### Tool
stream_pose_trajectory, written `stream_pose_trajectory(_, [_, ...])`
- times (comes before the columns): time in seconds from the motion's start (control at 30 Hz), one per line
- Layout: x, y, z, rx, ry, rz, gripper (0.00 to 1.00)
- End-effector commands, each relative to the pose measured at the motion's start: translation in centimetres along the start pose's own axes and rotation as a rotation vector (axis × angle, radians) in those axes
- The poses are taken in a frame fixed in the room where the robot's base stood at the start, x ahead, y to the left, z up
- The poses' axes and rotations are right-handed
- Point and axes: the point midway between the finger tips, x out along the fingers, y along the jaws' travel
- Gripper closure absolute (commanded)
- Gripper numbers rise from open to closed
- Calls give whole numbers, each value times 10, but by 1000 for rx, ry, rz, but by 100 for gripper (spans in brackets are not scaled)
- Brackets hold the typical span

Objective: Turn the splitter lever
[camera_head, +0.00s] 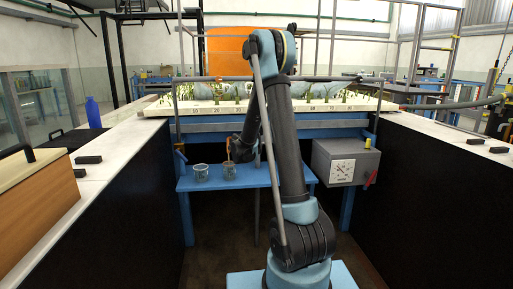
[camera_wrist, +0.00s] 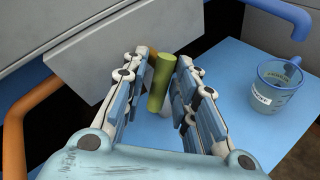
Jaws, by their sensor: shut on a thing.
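My gripper (camera_wrist: 166,64) is shut on an upright olive-green cylindrical grip (camera_wrist: 161,84), which looks like the handle of the splitter lever, in the wrist view. One finger is on each side of it. Its lower end and its joint to the rest of the lever are hidden or unclear. A grey plate (camera_wrist: 105,50) lies behind the fingers. In the head view my gripper is small and dark, beside the flume's end above the blue shelf, and the lever cannot be made out there.
A glass beaker (camera_wrist: 278,88) with a label stands on the blue shelf (camera_wrist: 225,60) to the right. An orange pipe (camera_wrist: 14,125) runs at the wrist view's left. A grey box (camera_head: 343,163) hangs right of my arm.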

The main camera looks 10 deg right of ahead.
Motion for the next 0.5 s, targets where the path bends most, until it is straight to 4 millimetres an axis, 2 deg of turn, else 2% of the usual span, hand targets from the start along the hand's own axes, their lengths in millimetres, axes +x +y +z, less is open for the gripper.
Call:
stream_pose_trajectory(0.03, [1,-7,3,17,5,-15,97])
stream_pose_trajectory(0.5, [1,-7,3,52,28,-15,97])
